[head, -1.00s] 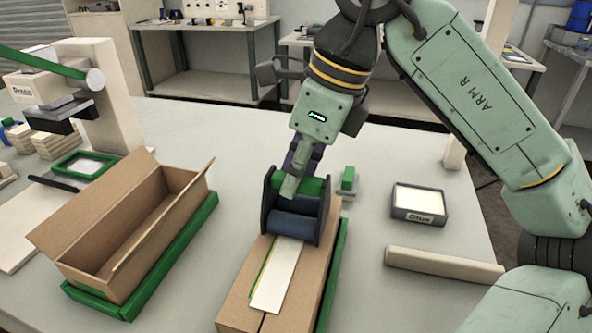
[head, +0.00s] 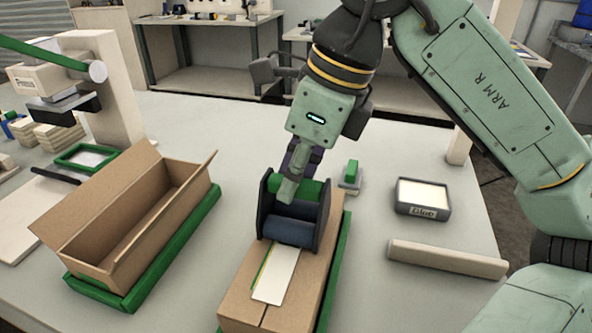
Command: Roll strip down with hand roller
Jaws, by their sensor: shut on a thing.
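The hand roller (head: 290,232) has a dark blue drum between dark side plates and a green grip (head: 308,191). My gripper (head: 291,188) is shut on the green grip from above; its fingers partly hide the grip. The roller is over the closed cardboard box (head: 246,292), at the far end of the visible white strip (head: 275,278). The strip lies along the box top, with a thin green and yellow line at its left edge. The drum appears to rest on the strip, but contact is hard to tell. The strip beyond the drum is hidden.
An open cardboard box (head: 137,225) sits in a green frame (head: 150,282) on the left. Behind it is a press (head: 62,80). A glue tray (head: 422,197) and a pale bar (head: 447,259) lie right. A small green-handled tool (head: 351,175) stands behind the roller.

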